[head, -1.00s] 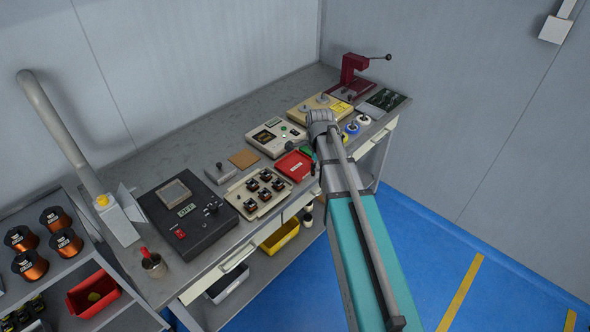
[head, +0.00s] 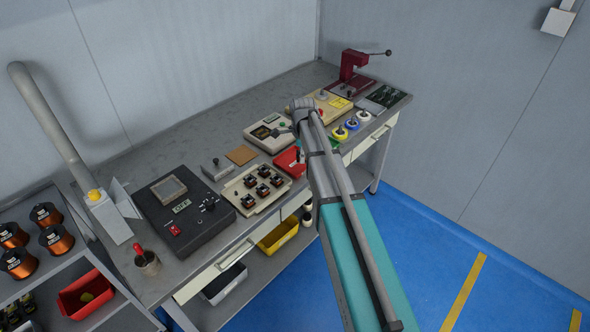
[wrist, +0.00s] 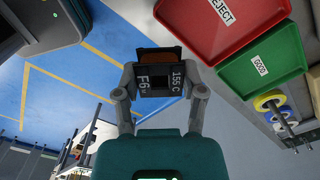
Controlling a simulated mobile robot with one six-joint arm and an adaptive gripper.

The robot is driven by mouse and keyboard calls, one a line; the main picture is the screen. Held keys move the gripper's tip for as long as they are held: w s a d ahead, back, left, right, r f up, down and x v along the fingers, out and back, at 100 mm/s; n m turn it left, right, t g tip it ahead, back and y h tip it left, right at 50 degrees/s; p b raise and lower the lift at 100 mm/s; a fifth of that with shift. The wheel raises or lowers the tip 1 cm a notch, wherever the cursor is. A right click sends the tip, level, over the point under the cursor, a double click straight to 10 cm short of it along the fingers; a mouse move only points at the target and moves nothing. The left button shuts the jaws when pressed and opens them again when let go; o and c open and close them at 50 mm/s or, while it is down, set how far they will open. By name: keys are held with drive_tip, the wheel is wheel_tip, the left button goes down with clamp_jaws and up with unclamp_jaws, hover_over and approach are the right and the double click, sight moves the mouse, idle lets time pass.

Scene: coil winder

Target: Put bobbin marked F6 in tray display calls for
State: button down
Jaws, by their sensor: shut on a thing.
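In the wrist view my gripper (wrist: 163,88) is shut on a bobbin (wrist: 158,58) with dark flanges and a brown winding. Its label reads F6 and 155 C. The red REJECT tray (wrist: 200,38) and green GOOD tray (wrist: 285,72) lie to the right of the bobbin in that view, apart from it. In the head view the red tray (head: 286,160) is partly behind my arm, and the green tray is mostly hidden. A cream instrument (head: 268,133) with a small dark display stands behind the trays; its text is too small to read. My gripper is hidden there.
A black test unit (head: 180,210) and a cream holder with several small bobbins (head: 257,188) stand on the bench. White, blue and yellow spools (head: 351,124) are right of my arm. A red hand press (head: 352,70) stands at the far end. Blue floor (head: 430,270) is clear.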

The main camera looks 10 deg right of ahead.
drive_tip(key=b, duration=0.4)
hover_over(296, 170)
drive_tip(key=shift+s+d+f, duration=0.1)
drive_tip(key=shift+s+f, duration=0.1)
drive_tip(key=shift+f, duration=1)
drive_tip(key=shift+s+f, duration=0.2)
drive_tip(key=shift+f, duration=0.95)
drive_tip(key=shift+w+f+b, duration=0.3)
drive_tip(key=shift+f+b, duration=1.65)
drive_tip(key=shift+f, duration=0.15)
drive_tip(key=shift+c, duration=2.3)
unclamp_jaws()
wheel_tip(296, 170, up, 12)
drive_tip(key=p, duration=1.2)
